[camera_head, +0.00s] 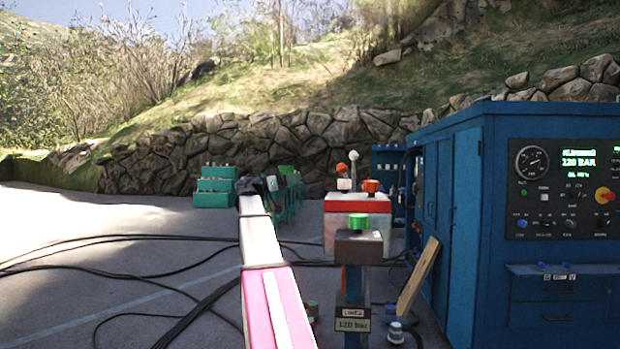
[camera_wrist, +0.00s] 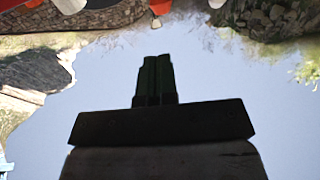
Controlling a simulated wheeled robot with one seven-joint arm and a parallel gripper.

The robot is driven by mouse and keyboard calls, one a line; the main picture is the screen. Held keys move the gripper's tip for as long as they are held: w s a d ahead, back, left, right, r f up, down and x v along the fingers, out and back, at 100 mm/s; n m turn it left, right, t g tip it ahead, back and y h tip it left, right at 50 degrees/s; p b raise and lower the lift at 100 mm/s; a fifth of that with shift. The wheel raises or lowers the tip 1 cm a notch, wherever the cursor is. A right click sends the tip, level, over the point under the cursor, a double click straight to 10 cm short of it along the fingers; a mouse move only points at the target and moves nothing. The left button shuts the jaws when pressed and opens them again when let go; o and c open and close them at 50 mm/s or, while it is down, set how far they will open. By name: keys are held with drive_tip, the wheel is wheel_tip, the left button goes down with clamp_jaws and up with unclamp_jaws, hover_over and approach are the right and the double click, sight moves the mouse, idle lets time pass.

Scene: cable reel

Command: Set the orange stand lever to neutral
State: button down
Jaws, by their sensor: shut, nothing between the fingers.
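A red and white box (camera_head: 357,205) stands ahead, just right of my arm in the head view. On its top are an orange-red knob (camera_head: 371,186), a white lever with an orange top (camera_head: 343,176) and a grey ball-topped lever (camera_head: 353,158). I cannot tell which one is the stand lever or its exact setting. My gripper (camera_head: 268,184) is at the far end of my arm, left of the box, small and dark. In the wrist view my gripper (camera_wrist: 157,62) is shut and empty against the sky. An orange-red part (camera_wrist: 160,7) is cut off at that view's top edge.
A dark post with a green knob (camera_head: 358,221) and a 120 BAR plate stands nearer, in front of the box. A blue cabinet (camera_head: 460,215) with a control panel fills the right. Teal crates (camera_head: 215,187) stand left. Black cables (camera_head: 130,265) cross the ground.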

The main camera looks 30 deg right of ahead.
drive_tip(key=x, duration=1.2)
drive_tip(key=shift+s+d, duration=0.15)
drive_tip(key=shift+d, duration=0.25)
drive_tip(key=s+d+r+y, duration=0.1)
drive_tip(key=d+r+t+y, duration=0.1)
drive_tip(key=shift+s+d+r+m+y, duration=0.1)
drive_tip(key=shift+s+r+m+y, duration=0.05)
drive_tip(key=shift+s+m+y, duration=0.2)
drive_tip(key=shift+s+d+r+t+y, duration=0.3)
drive_tip(key=shift+s+d+t, duration=0.1)
drive_tip(key=shift+s+d, duration=0.25)
